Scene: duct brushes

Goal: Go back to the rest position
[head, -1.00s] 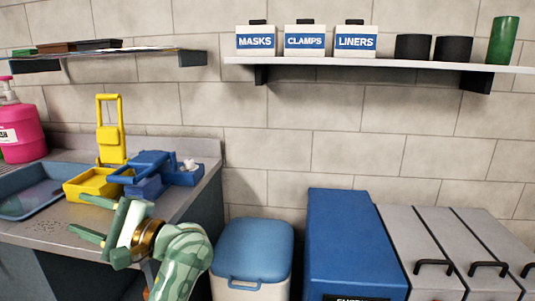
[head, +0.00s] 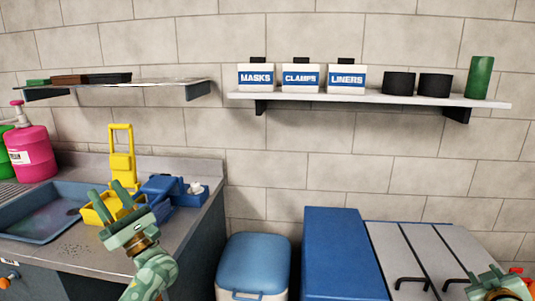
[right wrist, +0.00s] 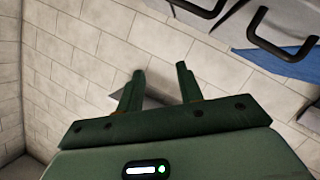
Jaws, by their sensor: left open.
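My left gripper (head: 107,195) is open, its fingers pointing up and away in front of the yellow tray (head: 95,215) on the counter. I see nothing between its fingers. It hides part of the tray, and I cannot tell whether it touches it. My right gripper (head: 497,284) shows only partly at the bottom right corner of the head view, in front of the grey lidded bins. In the right wrist view its two fingers (right wrist: 159,88) stand apart with nothing between them.
A blue caddy (head: 190,195) stands beside the yellow tray, with a yellow upright piece (head: 122,165) behind. A blue basin (head: 40,212) and pink jug (head: 34,153) are left. A blue-lidded bin (head: 254,262) and blue cabinet (head: 340,255) stand right. A shelf (head: 300,96) holds labelled boxes.

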